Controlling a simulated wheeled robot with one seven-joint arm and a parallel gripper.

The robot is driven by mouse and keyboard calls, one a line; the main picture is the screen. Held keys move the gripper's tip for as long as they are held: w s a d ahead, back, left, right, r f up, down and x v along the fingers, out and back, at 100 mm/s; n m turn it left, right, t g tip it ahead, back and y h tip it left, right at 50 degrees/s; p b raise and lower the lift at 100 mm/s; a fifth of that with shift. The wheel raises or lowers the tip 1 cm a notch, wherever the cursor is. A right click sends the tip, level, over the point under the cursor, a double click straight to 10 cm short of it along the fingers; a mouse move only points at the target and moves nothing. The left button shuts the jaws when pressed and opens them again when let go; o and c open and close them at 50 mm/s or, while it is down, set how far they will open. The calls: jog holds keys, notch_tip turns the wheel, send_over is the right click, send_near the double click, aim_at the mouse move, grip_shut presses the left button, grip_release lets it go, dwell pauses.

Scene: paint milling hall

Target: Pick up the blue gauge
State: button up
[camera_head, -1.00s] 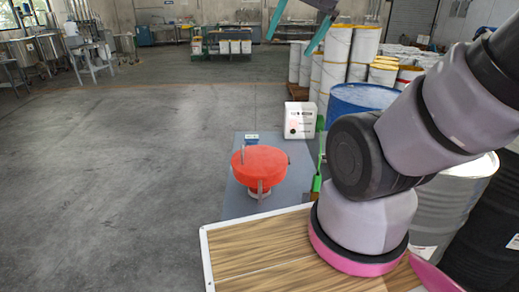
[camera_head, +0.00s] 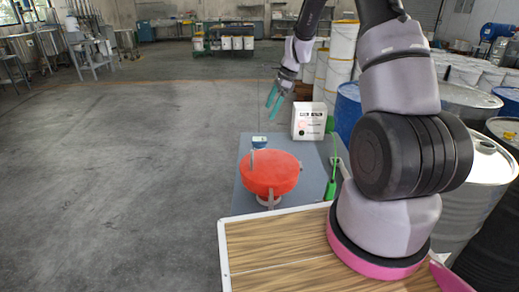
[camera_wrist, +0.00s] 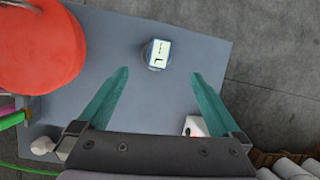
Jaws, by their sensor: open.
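The blue gauge (camera_head: 259,141) is small, with a pale display, and sits on the grey tabletop (camera_head: 232,195) behind the red round piece. In the wrist view the gauge (camera_wrist: 157,54) lies just beyond my fingertips, roughly centred between them, with its display facing up. My gripper (camera_head: 272,97) is open and empty, above the table's far end and higher than the gauge. The wrist view shows its two teal fingers (camera_wrist: 160,73) spread apart, with neither touching the gauge.
A large red round piece (camera_head: 270,172) stands on the table near the gauge. A white box (camera_head: 309,120) stands to the gauge's right, and a green tool (camera_head: 331,190) lies at the right edge.

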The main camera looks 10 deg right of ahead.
jog(key=m, duration=0.1)
send_near(260, 139)
jog(key=shift+g, duration=0.3)
jog(key=x, duration=0.5)
jog(key=shift+w+d+f, duration=0.2)
jog(key=shift+w+f, duration=0.05)
jog(key=shift+w, duration=0.1)
jog(key=x, duration=0.5)
jog(key=shift+a+f, duration=0.3)
jog(key=shift+a, duration=0.05)
grip_shut()
notch_tip(260, 139, up, 21)
